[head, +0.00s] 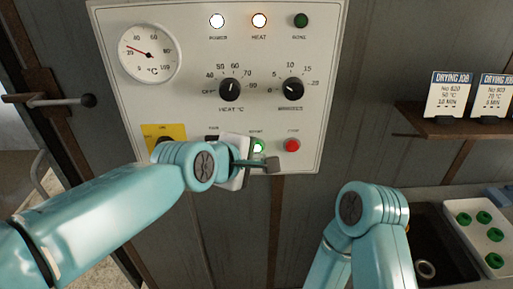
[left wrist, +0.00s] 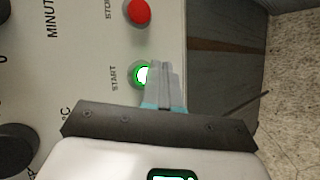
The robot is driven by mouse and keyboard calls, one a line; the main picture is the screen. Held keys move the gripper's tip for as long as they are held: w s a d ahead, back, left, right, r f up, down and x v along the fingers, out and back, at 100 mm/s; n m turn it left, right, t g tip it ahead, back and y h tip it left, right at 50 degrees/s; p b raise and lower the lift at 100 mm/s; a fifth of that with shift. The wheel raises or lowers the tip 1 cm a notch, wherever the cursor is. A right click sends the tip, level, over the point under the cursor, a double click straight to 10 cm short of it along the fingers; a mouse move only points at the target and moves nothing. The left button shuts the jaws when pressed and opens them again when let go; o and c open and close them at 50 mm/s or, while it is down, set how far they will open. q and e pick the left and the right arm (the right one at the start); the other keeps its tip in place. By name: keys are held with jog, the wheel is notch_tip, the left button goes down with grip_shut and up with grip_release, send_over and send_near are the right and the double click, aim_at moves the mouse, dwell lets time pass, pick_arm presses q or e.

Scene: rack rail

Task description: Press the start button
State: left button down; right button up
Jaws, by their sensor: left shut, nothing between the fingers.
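The start button (head: 257,146) is green with a bright, glowing centre, low on the pale control panel (head: 200,105). It also shows in the left wrist view (left wrist: 140,75), beside the label START. My left gripper (head: 270,164) is shut and empty, with its fingers just below and right of the button in the head view. In the left wrist view the fingertips (left wrist: 159,72) overlap the button's right edge. I cannot tell whether they touch it. The red stop button (head: 292,145) is to the right of the start button. My right gripper is out of view.
The panel has a temperature dial (head: 150,53), a heat knob (head: 230,89) and a minutes knob (head: 292,89). The power lamp (head: 217,21) and heat lamp (head: 260,21) glow. A shelf (head: 450,128) with job cards and a white tray (head: 471,246) with green-topped parts are at right.

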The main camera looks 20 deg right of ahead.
pick_arm(q)
jog(key=shift+s+a+b, duration=0.2)
jog(key=shift+s+a, duration=0.05)
jog(key=shift+s, duration=0.55)
jog(key=shift+s+a+b, duration=0.2)
jog(key=shift+s+b, duration=0.05)
jog(key=shift+s, duration=0.6)
jog(key=shift+s+a+b, duration=0.2)
jog(key=shift+s+a, duration=0.05)
jog(key=shift+s, duration=0.55)
